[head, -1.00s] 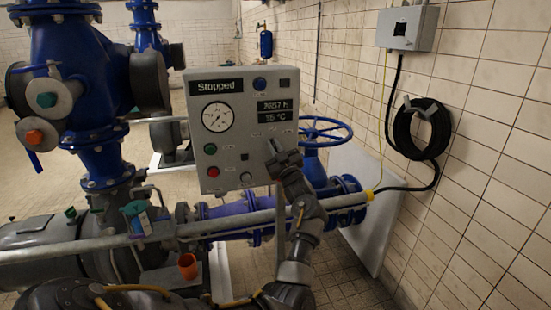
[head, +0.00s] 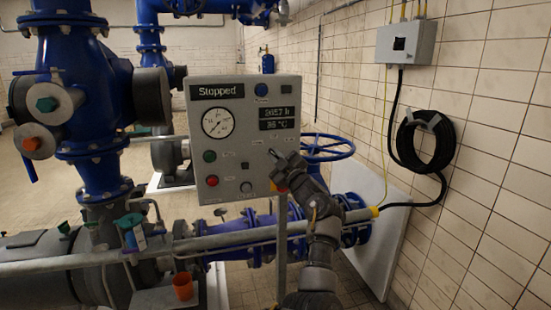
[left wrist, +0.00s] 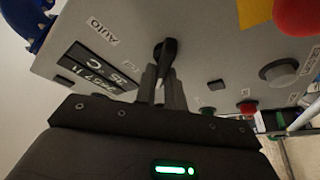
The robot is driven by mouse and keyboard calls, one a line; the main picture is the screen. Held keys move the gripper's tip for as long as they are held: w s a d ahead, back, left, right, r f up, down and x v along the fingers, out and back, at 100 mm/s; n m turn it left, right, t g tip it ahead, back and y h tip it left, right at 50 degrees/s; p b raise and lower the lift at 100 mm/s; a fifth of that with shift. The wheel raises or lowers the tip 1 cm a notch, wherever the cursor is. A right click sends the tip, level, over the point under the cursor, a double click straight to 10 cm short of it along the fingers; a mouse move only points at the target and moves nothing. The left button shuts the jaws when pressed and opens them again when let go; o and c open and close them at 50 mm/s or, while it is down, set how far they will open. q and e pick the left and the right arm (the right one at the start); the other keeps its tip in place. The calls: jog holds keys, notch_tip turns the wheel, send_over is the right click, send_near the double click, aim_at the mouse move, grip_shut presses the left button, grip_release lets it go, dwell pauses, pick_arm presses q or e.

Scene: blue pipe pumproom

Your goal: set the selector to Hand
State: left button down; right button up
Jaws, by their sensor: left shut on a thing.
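The grey control panel (head: 237,150) faces me in the head view, its display reading "Stopped". The selector (left wrist: 167,50) is a black handle on the panel face in the left wrist view. A label "AUTO" (left wrist: 102,32) stands near it; other small labels are too blurred to read. My left gripper (head: 276,156) is at the right side of the panel, below the hours and temperature display. In the left wrist view its fingers (left wrist: 161,88) are shut on the selector handle. The fingers hide part of the handle, so its exact setting is unclear. My right gripper is not in view.
A red mushroom button on a yellow plate (left wrist: 255,12) sits close to the selector. Red (head: 212,181) and green (head: 209,156) buttons and a gauge (head: 217,120) are on the panel's left. A blue handwheel (head: 327,147) stands behind my left arm. A grey pipe (head: 215,242) crosses in front.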

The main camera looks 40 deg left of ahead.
pick_arm(q)
jog(key=c, duration=1.5)
grip_release()
jog(key=shift+d, duration=0.1)
jog(key=shift+b+v, duration=1.45)
jog(key=shift+v, duration=2.25)
jog(key=shift+f, duration=0.1)
